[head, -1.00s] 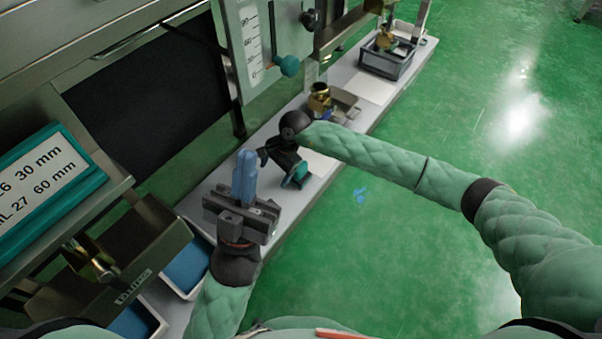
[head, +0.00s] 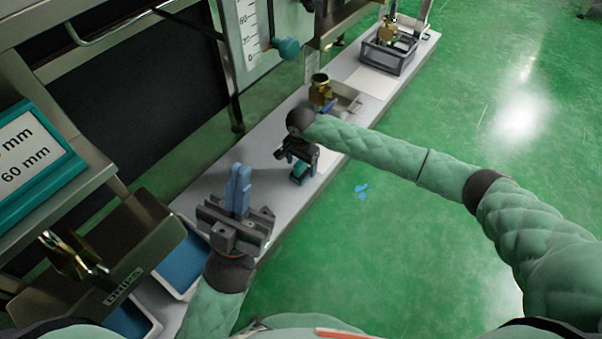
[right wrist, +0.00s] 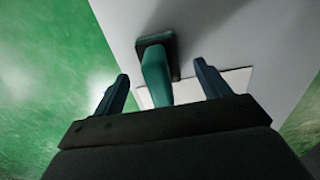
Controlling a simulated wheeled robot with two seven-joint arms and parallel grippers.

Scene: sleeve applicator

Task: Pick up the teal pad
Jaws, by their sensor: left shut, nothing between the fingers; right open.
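The teal pad (head: 299,173) stands on the pale bench near its front edge. In the right wrist view the teal pad (right wrist: 156,76) shows an upright-looking teal handle on a dark rectangular base. My right gripper (head: 296,160) is above the pad and points down. In the right wrist view my right gripper (right wrist: 161,74) is open, with one finger on each side of the handle and visible gaps. Whether the fingertips are level with the handle is hard to tell. My left gripper (head: 239,183) is shut and empty, its blue fingers upright over the bench.
A brass fitting (head: 320,92) and a metal tray (head: 348,99) sit behind the pad. A grey bin (head: 388,60) stands further back. Blue-lined trays (head: 183,266) lie at left by a metal chute. A white sheet (right wrist: 235,80) lies beside the pad. Green floor is open at right.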

